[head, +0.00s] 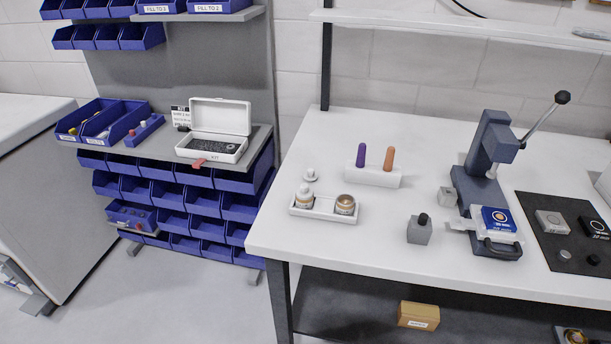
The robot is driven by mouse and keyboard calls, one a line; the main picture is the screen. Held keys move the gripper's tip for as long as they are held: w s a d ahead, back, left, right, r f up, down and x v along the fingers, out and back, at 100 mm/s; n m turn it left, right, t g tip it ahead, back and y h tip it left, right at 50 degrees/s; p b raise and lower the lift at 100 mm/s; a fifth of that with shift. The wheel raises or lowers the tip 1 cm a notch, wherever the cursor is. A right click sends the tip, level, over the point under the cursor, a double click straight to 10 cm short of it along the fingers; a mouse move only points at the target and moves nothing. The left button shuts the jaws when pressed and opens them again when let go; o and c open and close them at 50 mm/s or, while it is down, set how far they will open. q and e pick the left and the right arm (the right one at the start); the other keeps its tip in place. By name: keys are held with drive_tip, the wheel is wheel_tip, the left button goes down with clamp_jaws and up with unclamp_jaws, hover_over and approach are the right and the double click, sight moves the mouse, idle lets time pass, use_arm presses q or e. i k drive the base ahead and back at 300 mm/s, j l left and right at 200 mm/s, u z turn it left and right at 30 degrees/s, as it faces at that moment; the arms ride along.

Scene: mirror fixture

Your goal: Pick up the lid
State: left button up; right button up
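A small white round piece with a knob, which looks like a loose lid (311,175), lies on the white table (265,230) behind a white tray (323,213). In the tray stand two small jars. The left jar (304,200) has a white knobbed top on it. The right jar (345,204) is uncovered and shows a brown inside. A white kit box (212,148) on the blue-bin rack also has a hinged lid (220,115), which stands open. Neither of my grippers shows in the head view.
A white holder (373,176) with a purple and an orange handle stands behind the tray. A grey block with a black knob (419,230), a lever press (489,155) and a black mat (568,235) are to the right. The table's front left corner is clear.

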sight(311, 176)
drive_tip(key=i+j+z, duration=0.3)
drive_tip(key=j, duration=0.25)
drive_tip(key=j+z, duration=0.25)
drive_tip(key=j, duration=0.25)
drive_tip(key=i+j+z, duration=0.15)
drive_tip(key=j+z, duration=0.15)
drive_tip(key=j, duration=0.3)
drive_tip(key=j+z, duration=0.3)
drive_tip(key=j, duration=0.3)
